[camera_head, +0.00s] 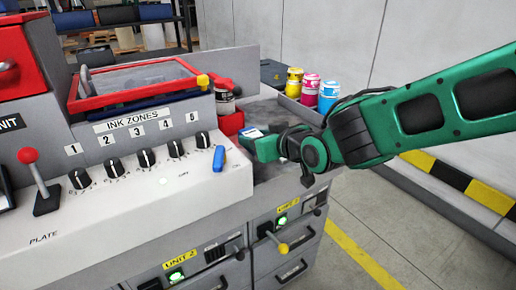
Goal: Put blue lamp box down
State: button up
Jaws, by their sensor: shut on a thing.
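My gripper (262,146) is at the end of the green arm, over the grey top at the right end of the machine. It is shut on a small blue and white thing (252,132), which I take to be the blue lamp box. Only a little of the box shows; the fingers and wrist hide the rest. I cannot tell whether the box touches the surface below.
The ink zones panel (187,186) with black knobs and a blue lever (219,159) is left of my gripper. A red container (231,124) stands close behind it. Yellow (294,82), magenta (310,90) and blue (328,96) cans stand behind the wrist.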

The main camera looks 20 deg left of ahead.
jog(key=shift+f, duration=1.55)
jog(key=shift+f, duration=0.1)
jog(key=o, duration=1.3)
jog(key=shift+s+d+r, duration=0.15)
jog(key=shift+r, duration=0.05)
jog(key=v, duration=1.1)
jog(key=shift+s+d+r, duration=0.1)
jog(key=shift+s+d, duration=0.1)
